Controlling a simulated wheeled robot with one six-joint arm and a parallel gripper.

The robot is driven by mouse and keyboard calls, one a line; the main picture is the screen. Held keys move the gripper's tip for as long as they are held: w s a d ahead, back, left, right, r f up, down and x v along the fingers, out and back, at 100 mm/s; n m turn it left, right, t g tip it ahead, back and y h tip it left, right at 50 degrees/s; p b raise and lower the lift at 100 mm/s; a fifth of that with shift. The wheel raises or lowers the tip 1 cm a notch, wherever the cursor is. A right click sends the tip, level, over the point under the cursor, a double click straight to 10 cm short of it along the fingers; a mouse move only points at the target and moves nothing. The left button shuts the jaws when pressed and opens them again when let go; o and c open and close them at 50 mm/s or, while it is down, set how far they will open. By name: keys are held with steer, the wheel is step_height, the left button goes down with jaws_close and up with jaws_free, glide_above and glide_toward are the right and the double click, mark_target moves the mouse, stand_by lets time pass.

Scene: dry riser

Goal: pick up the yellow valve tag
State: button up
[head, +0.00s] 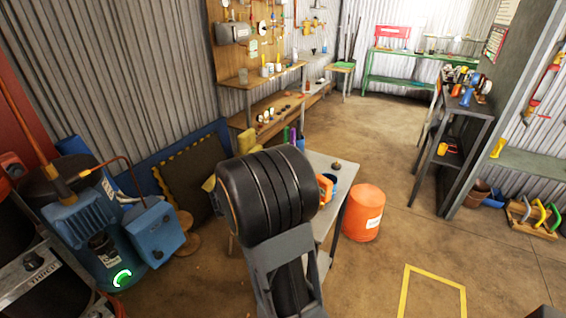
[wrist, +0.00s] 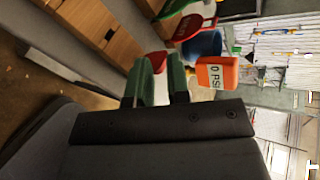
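I cannot pick out the yellow valve tag for sure in either view. In the wrist view, a small yellow bit (wrist: 191,71) shows beside an orange tag-like piece (wrist: 217,75) marked "0 PSI", but its shape is mostly hidden. My gripper (wrist: 161,82) has green fingers with a narrow gap between them and nothing clearly held. The orange piece is to the right of the fingers, apart from them in the picture. In the head view my black arm hides the gripper and much of the small grey table (head: 335,166).
An orange bucket (head: 364,213) stands right of the small table. A blue pump unit (head: 100,235) is at the left. A dark shelf bench (head: 465,130) stands at the right. A yellow floor outline (head: 433,273) lies on open floor in front, and the middle aisle is clear.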

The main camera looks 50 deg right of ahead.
steer(key=n, duration=0.1)
steer(key=w+d+r+n, duration=0.1)
steer(key=n, duration=0.1)
steer(key=shift+d+p, duration=0.2)
steer(key=shift+p, duration=0.2)
steer(key=shift+n+t+h, duration=0.3)
steer(key=shift+n+t, duration=0.1)
steer(key=shift+n, duration=0.3)
steer(key=b+x, duration=0.1)
steer(key=x, duration=0.6)
steer(key=shift+w+d+f, duration=0.15)
steer(key=shift+w, duration=0.05)
steer(key=shift+b+x, duration=0.4)
steer(key=shift+x, duration=2.9)
steer(key=shift+f, duration=0.1)
steer(key=shift+d, duration=0.1)
jaws_close()
